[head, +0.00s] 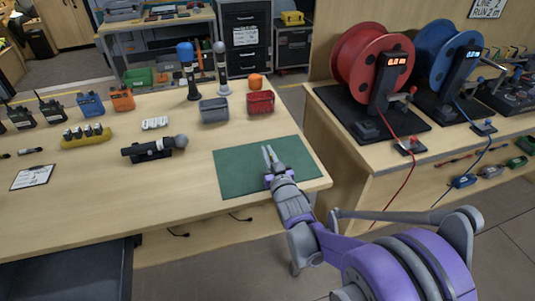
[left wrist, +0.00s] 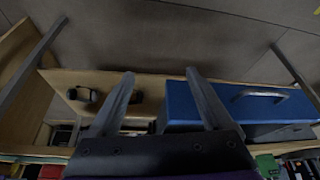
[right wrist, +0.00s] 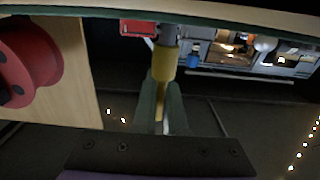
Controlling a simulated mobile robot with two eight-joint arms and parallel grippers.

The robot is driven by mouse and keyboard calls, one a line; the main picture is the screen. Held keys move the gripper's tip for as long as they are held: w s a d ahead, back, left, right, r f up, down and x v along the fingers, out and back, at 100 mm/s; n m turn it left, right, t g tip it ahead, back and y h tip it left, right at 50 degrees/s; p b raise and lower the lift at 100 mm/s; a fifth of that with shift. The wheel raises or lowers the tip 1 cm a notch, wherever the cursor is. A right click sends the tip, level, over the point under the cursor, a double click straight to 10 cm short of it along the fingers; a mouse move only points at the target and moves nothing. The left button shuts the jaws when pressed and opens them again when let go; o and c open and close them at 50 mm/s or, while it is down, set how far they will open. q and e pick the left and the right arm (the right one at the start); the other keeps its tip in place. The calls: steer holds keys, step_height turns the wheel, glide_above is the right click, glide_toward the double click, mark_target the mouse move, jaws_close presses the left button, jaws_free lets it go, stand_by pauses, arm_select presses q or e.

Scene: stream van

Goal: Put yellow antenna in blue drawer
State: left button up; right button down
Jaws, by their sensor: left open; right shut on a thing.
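My right gripper (head: 270,153) is over the green mat (head: 235,175) at the table's right end. In the right wrist view its fingers (right wrist: 160,100) are shut on the yellow antenna (right wrist: 164,66), whose thicker part sticks out past the fingertips. The antenna is too small to make out in the head view. My left gripper (left wrist: 160,78) is open and empty, and outside the head view.
A dark open drawer-like box (head: 70,275) juts from the table at lower left. A microphone (head: 155,147) lies mid-table. A bench with a red reel (head: 360,60) stands right.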

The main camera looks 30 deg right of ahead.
steer(key=shift+f, duration=0.15)
steer(key=c, duration=1.4)
jaws_free()
steer(key=o, duration=0.4)
